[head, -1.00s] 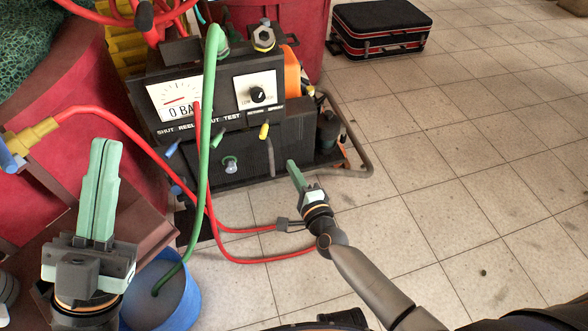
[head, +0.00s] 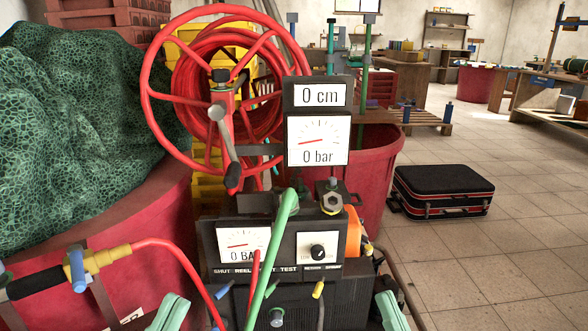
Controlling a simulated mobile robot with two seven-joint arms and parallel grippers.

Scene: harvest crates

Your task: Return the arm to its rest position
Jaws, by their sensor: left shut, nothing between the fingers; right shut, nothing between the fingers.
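My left gripper (head: 170,312) shows only as pale green fingertips at the bottom edge, left of the test machine (head: 277,290). The fingers are together and hold nothing. My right gripper (head: 391,312) shows as green fingers at the bottom edge, just right of the machine's front. It is also shut and empty. Both wrists and the rest of both arms are below the picture. I cannot tell whether either gripper touches anything.
The machine carries a red handwheel (head: 157,98), gauges reading 0 and a green hose (head: 272,258). A red tub with green netting (head: 85,150) is at left. A black suitcase (head: 442,190) lies at right on open tiled floor (head: 520,250).

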